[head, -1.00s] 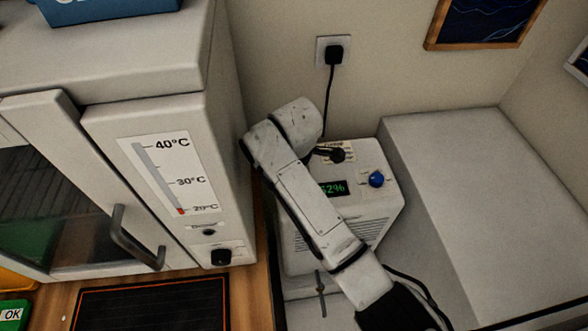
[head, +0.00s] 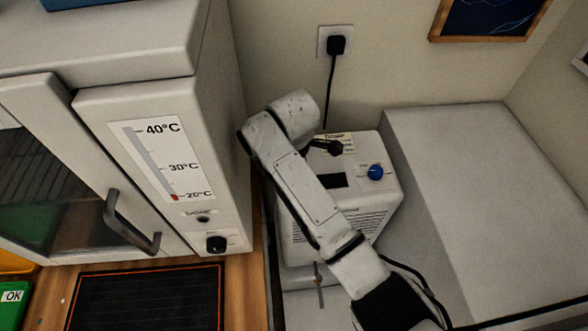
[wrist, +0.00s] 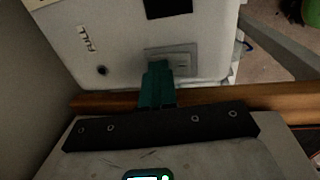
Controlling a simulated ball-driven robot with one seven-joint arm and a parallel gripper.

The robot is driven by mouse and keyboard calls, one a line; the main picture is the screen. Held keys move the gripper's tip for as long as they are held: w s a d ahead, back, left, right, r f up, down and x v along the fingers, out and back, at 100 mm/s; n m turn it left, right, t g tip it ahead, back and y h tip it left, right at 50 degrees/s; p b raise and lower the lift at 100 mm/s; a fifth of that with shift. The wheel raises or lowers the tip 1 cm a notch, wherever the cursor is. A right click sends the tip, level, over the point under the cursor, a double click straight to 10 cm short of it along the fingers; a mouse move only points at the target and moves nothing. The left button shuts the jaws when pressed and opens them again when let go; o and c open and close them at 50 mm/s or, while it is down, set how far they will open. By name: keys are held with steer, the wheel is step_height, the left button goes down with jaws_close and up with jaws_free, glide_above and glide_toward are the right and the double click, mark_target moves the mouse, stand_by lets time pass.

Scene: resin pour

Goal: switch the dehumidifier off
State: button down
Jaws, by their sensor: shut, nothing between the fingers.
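The dehumidifier (head: 366,196) is a white box in the head view, partly behind my arm. Its display (head: 331,181) is dark and shows no digits. A blue knob (head: 376,172) is on its right. In the wrist view, a white housing (wrist: 110,45) with a dark panel (wrist: 168,8) fills the upper part. My gripper (wrist: 157,72) is shut and empty, its teal fingers in front of a small switch plate (wrist: 180,59) and covering its left part. I cannot tell whether they touch it. In the head view my arm hides most of the gripper.
A white cabinet (head: 100,105) with a temperature scale and handle stands close on the left. A large pale block (head: 450,180) stands right of the dehumidifier. A black cord runs from the wall plug (head: 336,45) down behind my arm. A black mat (head: 150,297) lies on the wooden bench.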

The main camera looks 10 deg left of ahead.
steer(key=shift+s, duration=0.2)
steer(key=shift+s+d+r+p, duration=0.1)
steer(key=shift+s+d+p, duration=0.1)
steer(key=shift+s+p, duration=0.55)
steer(key=shift+w, duration=0.2)
steer(key=r+p, duration=0.4)
steer(key=p, duration=0.1)
steer(key=shift+s+r, duration=0.2)
steer(key=shift+r, duration=0.15)
step_height(320, 180, up, 9)
steer(key=s+b, duration=0.1)
steer(key=shift+d, duration=0.25)
steer(key=shift+s, duration=0.1)
